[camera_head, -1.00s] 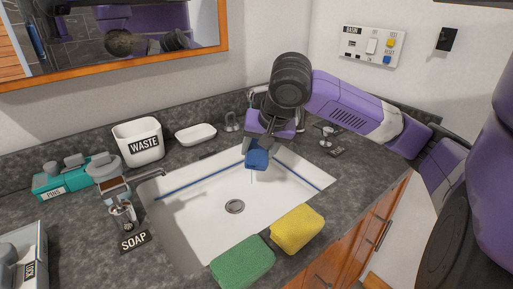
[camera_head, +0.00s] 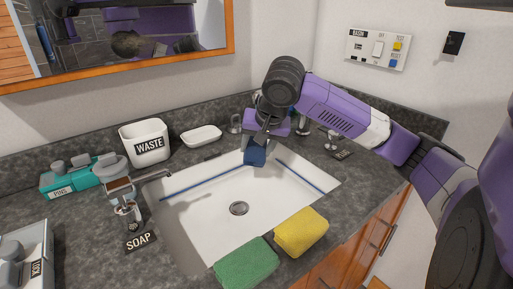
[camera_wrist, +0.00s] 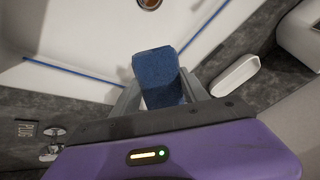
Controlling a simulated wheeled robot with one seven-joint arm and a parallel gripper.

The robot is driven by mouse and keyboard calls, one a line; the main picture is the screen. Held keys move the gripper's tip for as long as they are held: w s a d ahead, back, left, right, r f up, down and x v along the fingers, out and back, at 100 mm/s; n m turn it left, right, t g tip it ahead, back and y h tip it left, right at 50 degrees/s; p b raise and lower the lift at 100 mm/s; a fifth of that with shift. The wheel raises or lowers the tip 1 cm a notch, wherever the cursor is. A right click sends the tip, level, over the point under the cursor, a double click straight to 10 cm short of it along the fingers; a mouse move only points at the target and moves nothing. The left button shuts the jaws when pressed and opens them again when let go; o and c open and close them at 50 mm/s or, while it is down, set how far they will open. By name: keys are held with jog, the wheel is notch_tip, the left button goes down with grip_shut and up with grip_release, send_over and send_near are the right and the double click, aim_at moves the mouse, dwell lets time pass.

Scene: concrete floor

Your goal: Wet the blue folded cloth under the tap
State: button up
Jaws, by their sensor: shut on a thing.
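The blue folded cloth (camera_head: 255,156) is held in my gripper (camera_head: 258,143) above the back part of the white sink basin (camera_head: 190,215). The wrist view shows the same cloth (camera_wrist: 158,77) between the two fingers of my gripper (camera_wrist: 160,95), which are shut on it. The drain (camera_head: 239,208) shows in the basin's middle. The tap is largely hidden behind my gripper and wrist; no running water can be made out.
A green cloth (camera_head: 246,264) and a yellow one (camera_head: 300,231) lie at the basin's front edge. A WASTE bin (camera_head: 144,142), a white dish (camera_head: 201,135), a soap dispenser (camera_head: 122,195) and a teal box (camera_head: 75,181) stand left. A switch panel (camera_head: 378,49) is on the right wall.

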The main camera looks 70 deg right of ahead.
jog(key=s+a, duration=0.5)
jog(key=s, duration=0.1)
jog(key=shift+a+p, duration=0.15)
jog(key=shift+p, duration=0.15)
dwell(0.5)
dwell(0.4)
dwell(0.7)
jog(key=s+a+r+p, duration=0.3)
jog(key=s+r+p, duration=0.1)
jog(key=shift+a, duration=0.15)
dwell(0.5)
jog(key=shift+w, duration=0.1)
dwell(0.5)
